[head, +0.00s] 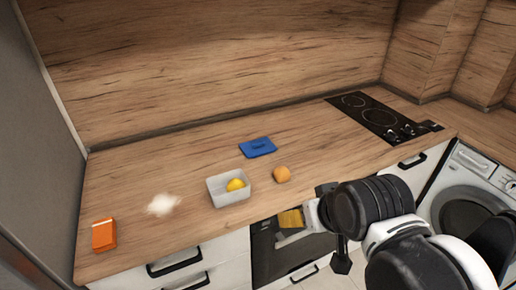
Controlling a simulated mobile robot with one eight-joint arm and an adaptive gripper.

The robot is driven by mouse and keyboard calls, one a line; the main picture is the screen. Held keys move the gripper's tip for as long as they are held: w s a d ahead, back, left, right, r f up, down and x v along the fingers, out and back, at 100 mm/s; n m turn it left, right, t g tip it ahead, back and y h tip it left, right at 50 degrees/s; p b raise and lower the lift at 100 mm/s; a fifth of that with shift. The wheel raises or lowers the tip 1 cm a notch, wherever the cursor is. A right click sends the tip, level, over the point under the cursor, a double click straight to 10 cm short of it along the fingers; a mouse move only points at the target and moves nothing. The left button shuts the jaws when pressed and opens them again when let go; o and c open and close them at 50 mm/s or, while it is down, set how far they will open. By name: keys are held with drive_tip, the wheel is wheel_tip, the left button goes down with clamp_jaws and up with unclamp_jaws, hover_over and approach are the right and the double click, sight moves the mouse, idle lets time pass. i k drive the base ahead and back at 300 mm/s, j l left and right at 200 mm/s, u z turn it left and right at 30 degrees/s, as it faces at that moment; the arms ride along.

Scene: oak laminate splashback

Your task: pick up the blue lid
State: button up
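The blue lid (257,147) lies flat on the wooden worktop, behind the white container and apart from it. It is a rectangle with a darker mark on top. My gripper (331,225) is at the front edge of the worktop, to the right of and nearer than the lid, well apart from it. Its dark fingers show spread apart, one above and one below the wrist, so it looks open. I see nothing held in it. My arm hides part of the gripper and the cabinet front behind it.
A white open container (233,198) holds a yellow fruit (236,185). An orange round fruit (281,174) lies right of it. An orange box (104,235) and a whitish patch (163,204) are at left. A black hob (378,118) is at right. Worktop around the lid is clear.

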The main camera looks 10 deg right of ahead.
sight(257, 147)
drive_tip(key=i+j+u, duration=0.1)
drive_tip(key=i+u, duration=0.95)
drive_tip(key=k+l, duration=0.05)
